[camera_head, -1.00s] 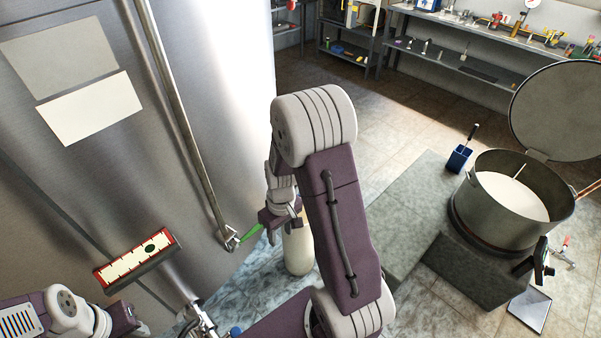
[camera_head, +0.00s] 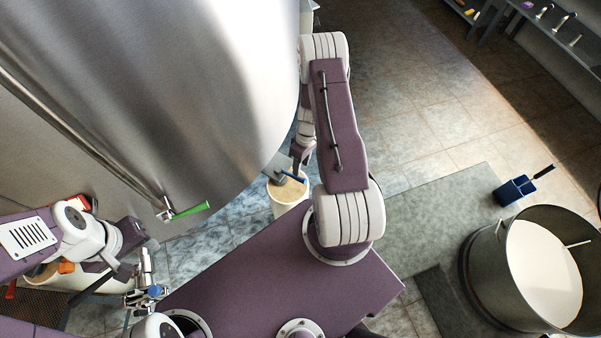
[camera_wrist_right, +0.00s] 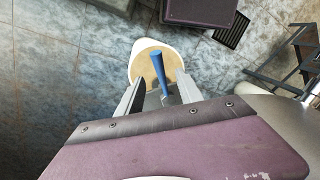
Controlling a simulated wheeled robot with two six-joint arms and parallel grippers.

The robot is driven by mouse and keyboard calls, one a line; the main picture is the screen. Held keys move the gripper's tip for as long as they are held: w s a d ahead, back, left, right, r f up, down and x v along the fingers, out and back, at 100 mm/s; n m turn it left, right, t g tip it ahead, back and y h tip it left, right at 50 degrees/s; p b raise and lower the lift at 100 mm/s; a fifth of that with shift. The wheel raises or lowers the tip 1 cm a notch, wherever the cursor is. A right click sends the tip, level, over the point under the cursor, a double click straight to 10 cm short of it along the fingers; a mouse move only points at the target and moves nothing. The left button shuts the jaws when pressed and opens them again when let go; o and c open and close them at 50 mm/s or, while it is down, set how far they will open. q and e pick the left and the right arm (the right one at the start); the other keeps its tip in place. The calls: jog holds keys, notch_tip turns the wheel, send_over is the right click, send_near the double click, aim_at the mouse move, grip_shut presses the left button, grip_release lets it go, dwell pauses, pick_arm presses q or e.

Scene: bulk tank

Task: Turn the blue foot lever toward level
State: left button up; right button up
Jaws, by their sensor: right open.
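The blue foot lever (camera_head: 293,177) shows beside the lower edge of the steel tank, over a pale round vessel with a tan top. In the right wrist view the lever (camera_wrist_right: 158,68) stands between the two fingers of my right gripper (camera_wrist_right: 158,90), which are apart. Its mount is partly hidden behind the fingers. In the head view my right gripper (camera_head: 302,155) is close to the lever and partly hidden by my arm. My left gripper (camera_head: 118,270) is at the lower left, away from the lever; its fingers are unclear.
The tank (camera_head: 200,80) fills the upper left. A green-handled valve (camera_head: 190,211) ends its pipe. The pale vessel (camera_head: 285,200) stands under the lever. A large pot (camera_head: 483,275) and a blue caddy (camera_head: 515,190) are at the right. Tiled floor beyond my right arm is clear.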

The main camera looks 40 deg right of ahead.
aim_at(299, 177)
jog(key=f, duration=0.6)
jog(key=shift+s+a+f, duration=0.25)
jog(key=shift+a+f, duration=0.05)
jog(key=shift+a, duration=0.05)
jog(key=shift+a+f, duration=0.15)
jog(key=shift+f, duration=0.2)
grip_shut()
dwell(0.6)
